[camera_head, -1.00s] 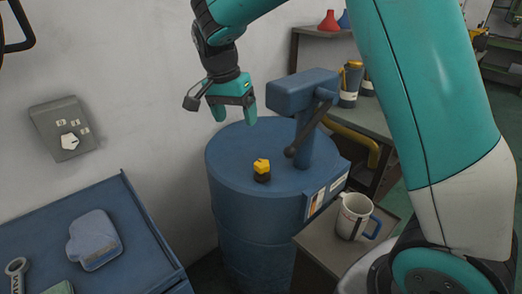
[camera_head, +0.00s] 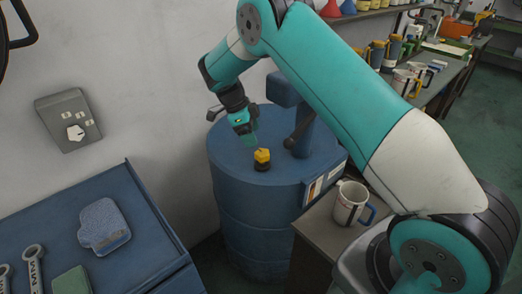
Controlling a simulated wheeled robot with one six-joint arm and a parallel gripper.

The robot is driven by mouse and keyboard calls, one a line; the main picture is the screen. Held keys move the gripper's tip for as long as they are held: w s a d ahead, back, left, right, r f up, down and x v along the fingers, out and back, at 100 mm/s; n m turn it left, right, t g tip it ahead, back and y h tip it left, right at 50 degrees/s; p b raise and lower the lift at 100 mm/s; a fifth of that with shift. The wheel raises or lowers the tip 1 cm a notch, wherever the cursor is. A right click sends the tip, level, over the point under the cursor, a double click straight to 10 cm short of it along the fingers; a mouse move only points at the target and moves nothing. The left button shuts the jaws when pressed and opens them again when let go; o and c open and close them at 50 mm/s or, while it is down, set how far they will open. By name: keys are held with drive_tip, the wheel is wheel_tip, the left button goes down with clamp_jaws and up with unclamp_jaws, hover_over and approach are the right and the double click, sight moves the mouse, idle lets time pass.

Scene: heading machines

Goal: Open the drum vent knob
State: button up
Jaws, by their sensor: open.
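A yellow knob (camera_head: 262,156) on a dark base stands on top of the blue drum (camera_head: 235,160), near the middle of its lid. My gripper (camera_head: 252,143) is open and points down just above and behind the knob. Its teal fingers come close to the knob's top left in the picture; whether they touch it cannot be told. My arm hides part of the blue hand pump (camera_head: 301,140) that stands on the right of the lid.
A white mug (camera_head: 350,203) stands on a small cabinet right of the drum. A grey switch box (camera_head: 68,119) hangs on the wall. Shelves with containers stand behind my arm.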

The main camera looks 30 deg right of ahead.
sight(262, 152)
drive_tip(key=p+x, duration=0.1)
drive_tip(key=x, duration=0.7)
drive_tip(key=shift+p, duration=0.4)
drive_tip(key=shift+r, duration=0.1)
drive_tip(key=c, duration=0.9)
